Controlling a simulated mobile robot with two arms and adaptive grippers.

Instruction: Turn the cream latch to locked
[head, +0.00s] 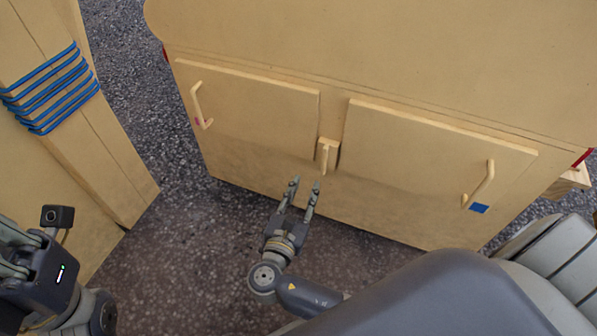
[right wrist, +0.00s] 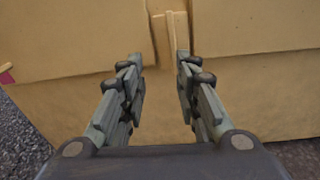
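The cream latch (head: 327,154) is a small block with a raised upright bar, set between the two doors of a cream cabinet. In the right wrist view the latch (right wrist: 172,38) stands upright ahead, between and beyond the fingertips. My right gripper (head: 304,187) is open and empty, just below and left of the latch, apart from it. Its two fingers also show spread in the right wrist view (right wrist: 159,75). My left arm shows at the lower left of the head view, but its gripper fingers cannot be made out.
The left door (head: 250,115) has a cream handle (head: 199,105) with a pink mark. The right door (head: 425,155) has a handle (head: 481,186) and a blue square (head: 479,208). Another cream unit with blue rods (head: 50,88) stands at the left. Speckled floor (head: 180,240) lies clear between them.

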